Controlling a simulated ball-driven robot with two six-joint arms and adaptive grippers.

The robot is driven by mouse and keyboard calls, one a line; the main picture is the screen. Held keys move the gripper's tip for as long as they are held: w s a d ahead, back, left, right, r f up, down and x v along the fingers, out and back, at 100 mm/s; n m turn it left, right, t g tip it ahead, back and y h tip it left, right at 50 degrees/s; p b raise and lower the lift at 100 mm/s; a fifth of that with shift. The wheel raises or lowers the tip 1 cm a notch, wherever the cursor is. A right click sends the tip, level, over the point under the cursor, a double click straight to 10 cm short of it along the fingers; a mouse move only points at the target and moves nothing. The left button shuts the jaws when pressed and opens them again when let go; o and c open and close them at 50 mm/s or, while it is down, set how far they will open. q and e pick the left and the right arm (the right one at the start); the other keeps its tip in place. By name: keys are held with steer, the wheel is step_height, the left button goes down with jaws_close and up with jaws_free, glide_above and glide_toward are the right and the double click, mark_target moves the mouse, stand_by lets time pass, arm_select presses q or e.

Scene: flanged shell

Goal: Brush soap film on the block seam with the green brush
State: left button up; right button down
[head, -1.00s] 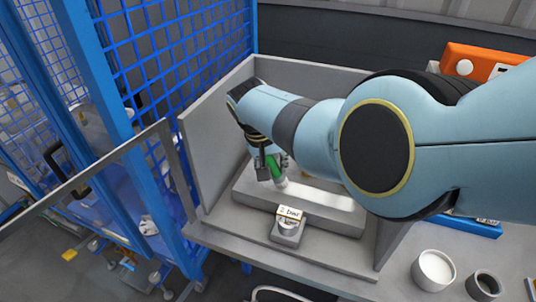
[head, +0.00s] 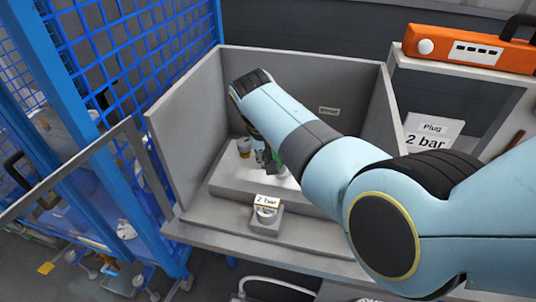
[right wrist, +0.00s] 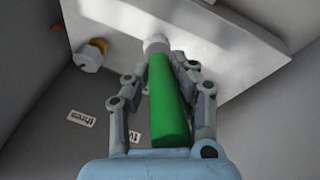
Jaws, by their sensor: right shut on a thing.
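My right gripper (right wrist: 160,95) is shut on the green brush (right wrist: 168,105) in the right wrist view. The brush's pale tip (right wrist: 155,44) points at the face of the grey block (right wrist: 225,35); I cannot tell if it touches. In the head view my right arm reaches in from the right, and the right gripper (head: 262,155) is over the block (head: 228,182), largely hidden by the arm. A bright patch lies on the block beside the gripper; I cannot tell whether it is film or light. The seam is not distinct. My left gripper is out of view.
The block sits inside a grey three-walled shell (head: 185,130). A blue mesh fence (head: 135,70) borders the left; an orange case (head: 465,48) is at right.

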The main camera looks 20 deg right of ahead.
steer(key=shift+s+d+f, duration=0.15)
steer(key=shift+s+d, duration=0.75)
steer(key=shift+d, duration=0.35)
steer(key=shift+s+d+f, duration=0.1)
steer(key=shift+s+d, duration=0.8)
steer(key=shift+d, duration=0.3)
steer(key=shift+s+d, duration=0.6)
steer(key=shift+d, duration=0.4)
steer(key=shift+s+d, duration=0.65)
steer(key=shift+d, duration=0.4)
steer(key=shift+s+d, duration=0.6)
steer(key=shift+d, duration=0.4)
steer(key=shift+r, duration=2.95)
steer(key=shift+r, duration=0.1)
step_height(320, 180, up, 3)
steer(key=shift+f, duration=0.1)
